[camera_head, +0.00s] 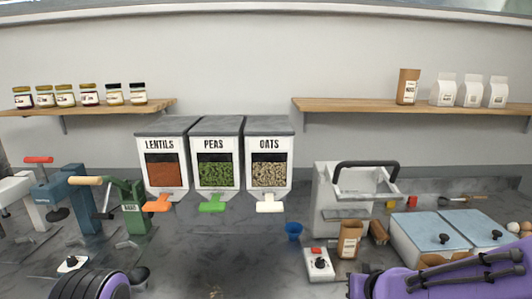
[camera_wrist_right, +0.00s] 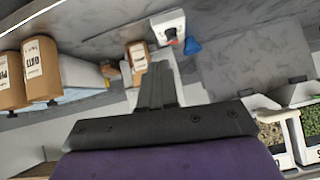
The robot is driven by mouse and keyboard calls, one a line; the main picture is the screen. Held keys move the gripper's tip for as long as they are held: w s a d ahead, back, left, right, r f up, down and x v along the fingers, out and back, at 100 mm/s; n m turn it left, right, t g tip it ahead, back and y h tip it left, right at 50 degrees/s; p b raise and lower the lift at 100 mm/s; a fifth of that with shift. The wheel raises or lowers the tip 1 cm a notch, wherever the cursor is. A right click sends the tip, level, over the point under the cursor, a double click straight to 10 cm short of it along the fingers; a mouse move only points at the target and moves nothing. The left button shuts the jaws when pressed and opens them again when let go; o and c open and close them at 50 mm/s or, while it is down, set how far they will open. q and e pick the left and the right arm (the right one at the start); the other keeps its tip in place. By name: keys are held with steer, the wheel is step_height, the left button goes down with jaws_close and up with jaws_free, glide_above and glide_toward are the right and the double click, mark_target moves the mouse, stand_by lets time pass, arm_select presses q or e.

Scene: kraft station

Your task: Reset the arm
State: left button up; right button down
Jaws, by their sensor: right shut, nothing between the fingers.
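My right gripper (camera_wrist_right: 157,70) shows in the right wrist view with its two dark fingers pressed together and nothing between them. Its tips appear in front of the counter, near a kraft bag (camera_wrist_right: 138,55) in the picture; I cannot tell the distance. In the head view my purple right arm (camera_head: 445,281) crosses the lower right corner, and its gripper is not visible there. Part of my left arm (camera_head: 92,284), black with a purple edge, shows at the lower left. My left gripper is out of sight.
Lentils (camera_head: 163,170), peas (camera_head: 214,170) and oats (camera_head: 268,168) dispensers hang at the back wall. Presses (camera_head: 80,195) stand left. The middle counter is clear.

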steer(key=s+d+f+m+h+b, duration=0.1)
steer(key=s+d+f+m, duration=0.15)
steer(key=f, duration=0.45)
steer(key=s+d+f+m+h+b, duration=0.1)
steer(key=s+d+f+m+b, duration=0.15)
steer(key=f, duration=0.55)
steer(key=s+d+f+m+h+b, duration=0.1)
steer(key=s+d+f+h, duration=0.15)
steer(key=f, duration=0.45)
arm_select(q)
step_height(320, 180, down, 8)
steer(key=b, duration=0.3)
steer(key=shift+w+r, duration=0.25)
arm_select(e)
steer(key=s+d+f+g, duration=0.2)
steer(key=s+f+g, duration=0.4)
steer(key=s+f, duration=1.1)
steer(key=s, duration=0.4)
steer(key=shift+s, duration=0.15)
